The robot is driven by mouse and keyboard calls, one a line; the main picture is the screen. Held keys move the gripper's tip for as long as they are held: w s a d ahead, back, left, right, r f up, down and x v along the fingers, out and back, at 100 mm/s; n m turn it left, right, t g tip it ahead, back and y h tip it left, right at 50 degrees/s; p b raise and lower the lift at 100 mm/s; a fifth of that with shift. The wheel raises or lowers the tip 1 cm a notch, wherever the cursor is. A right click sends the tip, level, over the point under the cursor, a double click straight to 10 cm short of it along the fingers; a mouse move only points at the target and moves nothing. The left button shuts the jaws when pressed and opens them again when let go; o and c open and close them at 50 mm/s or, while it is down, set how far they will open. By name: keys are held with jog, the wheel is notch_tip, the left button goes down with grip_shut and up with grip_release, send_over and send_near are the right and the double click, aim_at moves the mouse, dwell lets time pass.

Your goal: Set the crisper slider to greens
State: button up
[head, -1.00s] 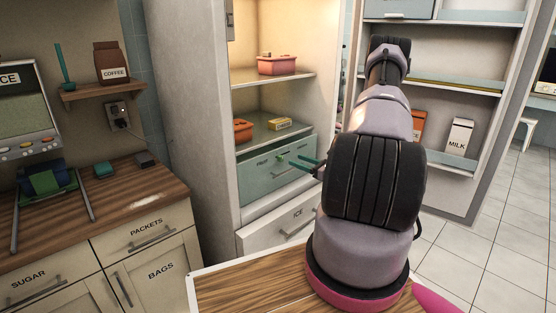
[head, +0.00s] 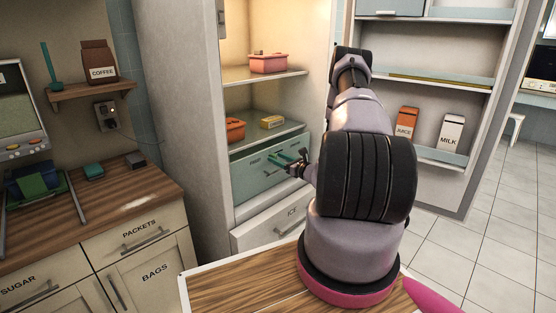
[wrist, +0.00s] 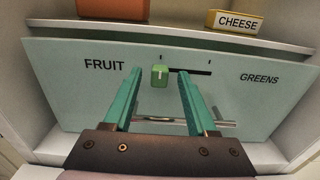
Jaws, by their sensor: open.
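The crisper drawer front (head: 250,178) is pale blue-green, low in the open fridge. In the wrist view the drawer front (wrist: 80,90) reads FRUIT on the left and GREENS on the right. The green slider knob (wrist: 159,76) sits at the left end of a dark slot (wrist: 195,71), on the FRUIT side. My gripper (wrist: 158,77) has two teal fingers, open, one on each side of the knob in the picture. I cannot tell whether either finger touches it. In the head view my gripper (head: 288,158) is in front of the drawer, and the knob cannot be made out.
A shelf above the drawer holds an orange container (head: 235,130) and a yellow cheese box (head: 272,121). A metal handle (wrist: 210,122) crosses the drawer below the slot. The ICE drawer (head: 270,228) is beneath. The fridge door, with juice (head: 406,122) and milk (head: 451,132), stands open at right.

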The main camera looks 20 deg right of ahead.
jog(key=shift+w, duration=0.1)
grip_shut()
dwell(1.4)
